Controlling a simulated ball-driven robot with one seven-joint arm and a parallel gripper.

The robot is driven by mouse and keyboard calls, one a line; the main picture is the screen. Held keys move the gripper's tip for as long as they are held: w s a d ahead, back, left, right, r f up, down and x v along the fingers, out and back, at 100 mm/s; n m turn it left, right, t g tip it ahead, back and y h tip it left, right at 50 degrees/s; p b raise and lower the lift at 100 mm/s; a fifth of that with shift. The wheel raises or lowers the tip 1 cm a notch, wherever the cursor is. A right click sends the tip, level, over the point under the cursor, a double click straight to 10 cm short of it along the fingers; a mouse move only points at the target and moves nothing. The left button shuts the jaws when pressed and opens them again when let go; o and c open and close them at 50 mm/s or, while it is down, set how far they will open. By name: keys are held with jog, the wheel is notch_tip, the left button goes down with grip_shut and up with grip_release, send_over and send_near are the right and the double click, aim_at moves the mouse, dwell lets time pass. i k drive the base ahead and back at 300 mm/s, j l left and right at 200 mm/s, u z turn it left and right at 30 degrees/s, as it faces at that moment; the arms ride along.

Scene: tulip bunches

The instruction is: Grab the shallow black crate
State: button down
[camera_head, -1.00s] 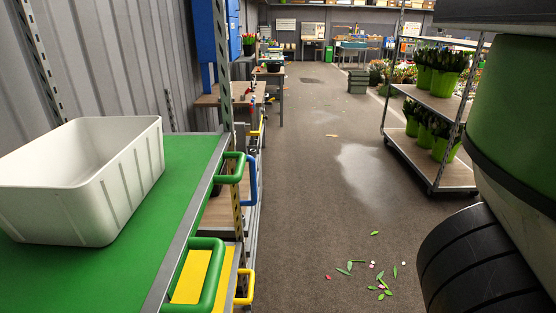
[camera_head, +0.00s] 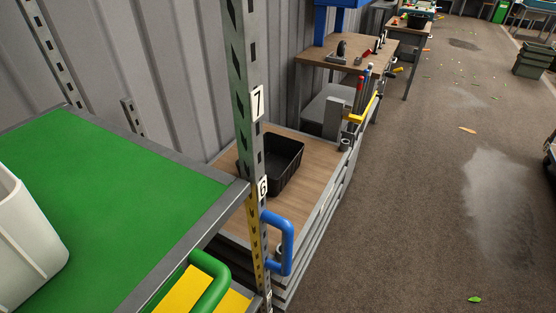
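A black crate (camera_head: 284,163) sits on a low wooden-topped cart (camera_head: 311,200) in the middle of the view. It looks empty and open at the top. The perforated metal post (camera_head: 246,90) with the number plates 7 and 6 stands in front of it and hides part of its left side. From this angle I cannot tell well how deep it is. My gripper does not show in this view.
A green shelf (camera_head: 120,185) with a white bin (camera_head: 22,235) fills the near left. A blue handle (camera_head: 281,243) and a green handle (camera_head: 212,281) stick out toward the aisle. A workbench (camera_head: 345,55) with tools stands beyond. The grey floor (camera_head: 420,220) at right is largely clear.

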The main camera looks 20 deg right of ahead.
aim_at(283, 155)
jog(key=i+l+z, duration=0.55)
jog(key=i+l, duration=0.25)
jog(key=i+l+z, duration=0.3)
jog(key=i, duration=0.2)
jog(key=i+l+z, duration=0.15)
jog(key=i+z, duration=0.15)
jog(key=i, duration=0.15)
jog(key=i+u, duration=0.45)
jog(key=i+l+u, duration=0.15)
jog(key=i+u, duration=0.25)
jog(key=i+j+u, duration=0.15)
jog(key=u, duration=0.3)
jog(key=i+u, duration=0.3)
jog(key=u, duration=0.15)
jog(key=i+u, duration=0.25)
jog(key=u, duration=0.2)
jog(key=i+u, duration=0.25)
jog(key=u, duration=0.2)
